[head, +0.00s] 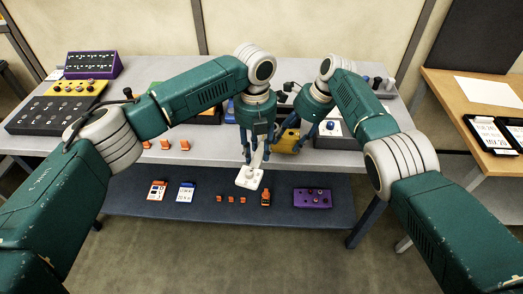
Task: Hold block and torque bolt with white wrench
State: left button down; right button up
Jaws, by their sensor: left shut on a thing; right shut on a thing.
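The white wrench (250,178) hangs below my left gripper (256,153). Its handle runs up between the fingers, which are shut on it. Its flat lower end shows in front of the table's front edge. A yellow block (287,146) is just right of the wrench, at the table's front edge. My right gripper (292,134) reaches down to the block from the upper right and is shut on it. The fingers partly cover the block. The bolt cannot be made out, and I cannot tell whether the wrench touches the block.
The grey table (215,155) carries orange pieces (165,144), a purple box (92,64) and a dark tray (50,113) at left. The lower shelf (335,215) holds cards, small orange parts and a purple panel (312,197). A wooden table (463,95) stands at right.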

pick_arm(q)
jog(key=shift+a, duration=0.2)
jog(key=shift+w+a+f+m, duration=0.1)
jog(key=shift+w+a+m, duration=0.25)
jog(key=shift+a+m, duration=0.3)
jog(key=shift+w+a+m, duration=0.3)
jog(key=shift+a+m, duration=0.15)
jog(key=shift+m, duration=0.3)
jog(key=r+n, duration=0.1)
jog(key=r, duration=0.1)
jog(key=d+r, duration=0.1)
jog(key=r, duration=0.1)
jog(key=s+d+r+n, duration=0.1)
jog(key=r, duration=0.1)
jog(key=shift+d+r+n, duration=0.15)
jog(key=shift+d+n, duration=0.1)
jog(key=shift+n, duration=0.05)
jog(key=shift+s+d+f+n, duration=0.25)
jog(key=shift+d+f+n, duration=0.05)
jog(key=shift+n, duration=0.1)
jog(key=shift+f, duration=2.1)
jog(key=shift+f, duration=0.15)
